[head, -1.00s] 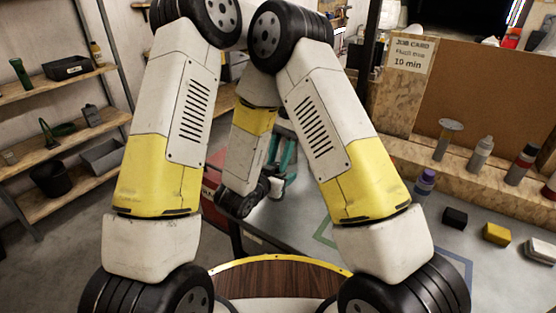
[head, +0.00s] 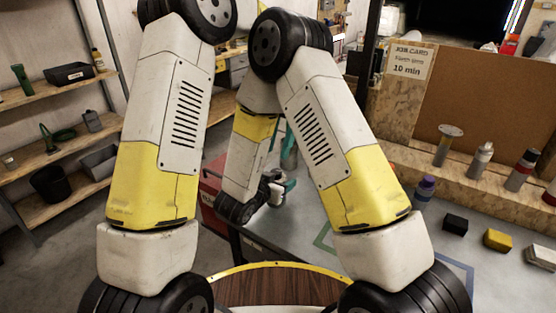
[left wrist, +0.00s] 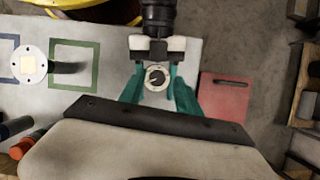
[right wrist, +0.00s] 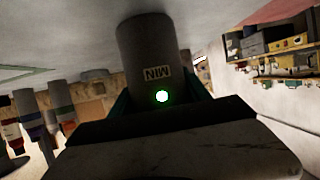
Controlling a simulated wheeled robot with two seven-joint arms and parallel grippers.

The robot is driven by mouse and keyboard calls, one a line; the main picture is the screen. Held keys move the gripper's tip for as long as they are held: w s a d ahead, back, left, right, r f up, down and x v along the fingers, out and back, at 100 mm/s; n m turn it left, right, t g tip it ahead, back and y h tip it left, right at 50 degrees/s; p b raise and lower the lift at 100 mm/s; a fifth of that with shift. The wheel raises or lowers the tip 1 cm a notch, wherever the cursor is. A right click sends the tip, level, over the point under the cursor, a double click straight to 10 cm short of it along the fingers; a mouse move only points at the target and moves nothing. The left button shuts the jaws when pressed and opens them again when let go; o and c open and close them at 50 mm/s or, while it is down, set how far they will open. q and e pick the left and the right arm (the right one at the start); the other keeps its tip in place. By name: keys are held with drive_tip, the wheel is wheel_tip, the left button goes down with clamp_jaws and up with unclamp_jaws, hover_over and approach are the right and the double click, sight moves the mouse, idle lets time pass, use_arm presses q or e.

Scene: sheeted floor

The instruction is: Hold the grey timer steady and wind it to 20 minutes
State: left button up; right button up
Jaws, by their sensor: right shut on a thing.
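The grey timer is an upright cylinder (right wrist: 150,45) with a MIN label and a lit green spot in the right wrist view. Its round pale dial face (left wrist: 157,78) with a dark pointer shows in the left wrist view; I cannot read the setting. My right gripper (right wrist: 158,88) is shut on the timer's body, teal fingers at its sides. My left gripper (left wrist: 156,69) is over the dial, its teal fingers spread open on either side, apart from it. In the head view, teal fingers (head: 288,160) show partly hidden behind my forearm.
A job card (head: 412,61) on the board reads 10 min. Bottles, a black block (head: 455,224) and a yellow block (head: 497,240) stand on the right.

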sight(276, 171)
use_arm(q)
drive_tip(key=shift+r, duration=1.6)
drive_tip(key=shift+o, duration=1.4)
drive_tip(key=shift+a, duration=0.1)
drive_tip(key=f+n+t+h, duration=0.1)
drive_tip(key=f+n, duration=0.2)
drive_tip(key=f+n+t+h, duration=0.1)
drive_tip(key=f+n, duration=0.2)
drive_tip(key=f+n+t, duration=0.1)
drive_tip(key=f+n, duration=0.2)
drive_tip(key=f, duration=0.1)
drive_tip(key=shift+s+a+h, duration=0.2)
drive_tip(key=shift+s+h, duration=0.15)
drive_tip(key=shift+h, duration=0.05)
drive_tip(key=shift+c, duration=0.4)
clamp_jaws()
